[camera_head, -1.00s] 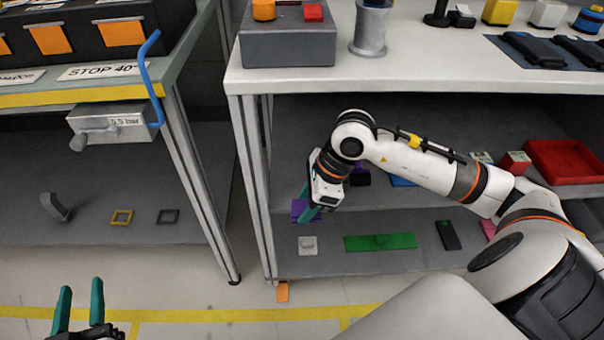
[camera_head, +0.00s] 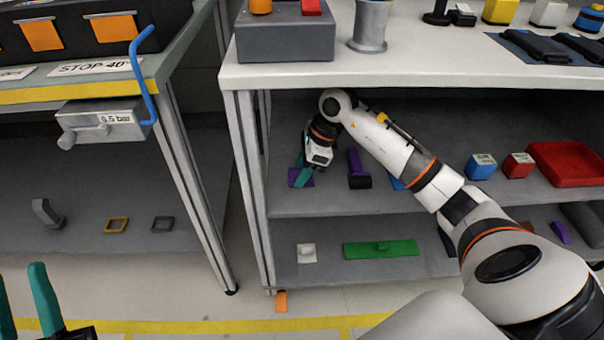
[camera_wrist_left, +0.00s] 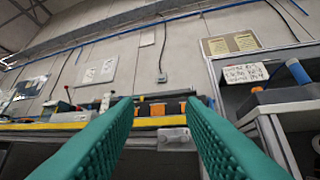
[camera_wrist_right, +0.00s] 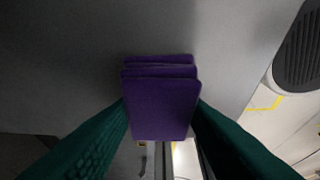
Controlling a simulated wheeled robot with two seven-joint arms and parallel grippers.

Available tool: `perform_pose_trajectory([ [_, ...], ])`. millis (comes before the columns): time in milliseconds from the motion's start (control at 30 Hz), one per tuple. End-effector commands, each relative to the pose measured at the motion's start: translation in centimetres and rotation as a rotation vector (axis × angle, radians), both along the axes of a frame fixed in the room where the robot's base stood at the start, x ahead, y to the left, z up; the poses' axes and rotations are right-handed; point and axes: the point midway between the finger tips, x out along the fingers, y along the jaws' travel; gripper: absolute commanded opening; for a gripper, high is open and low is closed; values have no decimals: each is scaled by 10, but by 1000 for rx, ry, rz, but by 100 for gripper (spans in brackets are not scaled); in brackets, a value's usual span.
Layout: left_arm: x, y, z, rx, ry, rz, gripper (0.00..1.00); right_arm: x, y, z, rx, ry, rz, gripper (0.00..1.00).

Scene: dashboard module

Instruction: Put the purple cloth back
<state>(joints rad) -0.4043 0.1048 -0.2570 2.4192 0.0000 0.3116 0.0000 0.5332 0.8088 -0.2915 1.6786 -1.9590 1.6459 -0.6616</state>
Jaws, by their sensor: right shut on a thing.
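The purple cloth (camera_wrist_right: 162,108) is a folded flat rectangle between the two green fingers of my right gripper (camera_wrist_right: 162,112) in the right wrist view. The fingers touch it on both sides. In the head view the purple cloth (camera_head: 307,180) shows beside the fingertips of my right gripper (camera_head: 301,174), at the left end of the upper shelf under the white worktop. Whether the cloth touches the shelf is hard to tell. My left gripper (camera_wrist_left: 160,112) is open and empty, and shows at the lower left of the head view.
On the same shelf (camera_head: 340,205) a purple-and-black item (camera_head: 358,172) stands close right of my right gripper. Blue (camera_head: 480,166) and red (camera_head: 517,166) boxes and a red tray (camera_head: 567,165) are farther right. A metal post (camera_head: 244,170) stands left. A green item (camera_head: 380,249) lies below.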

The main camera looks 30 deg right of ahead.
Motion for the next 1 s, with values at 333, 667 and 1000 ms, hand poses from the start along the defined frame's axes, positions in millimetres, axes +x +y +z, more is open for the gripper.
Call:
perform_pose_trajectory([
  [333, -5, 1, 5, -14, -46, -3, 36, 0, 0, -5, 0, 0, 0, 23],
  [667, -9, 1, 8, -22, -73, -4, 36, 0, 0, -6, 0, -1, 0, 63],
  [1000, -7, 0, 8, -18, -61, -4, 36, 0, 0, -4, 0, -1, 0, 63],
])
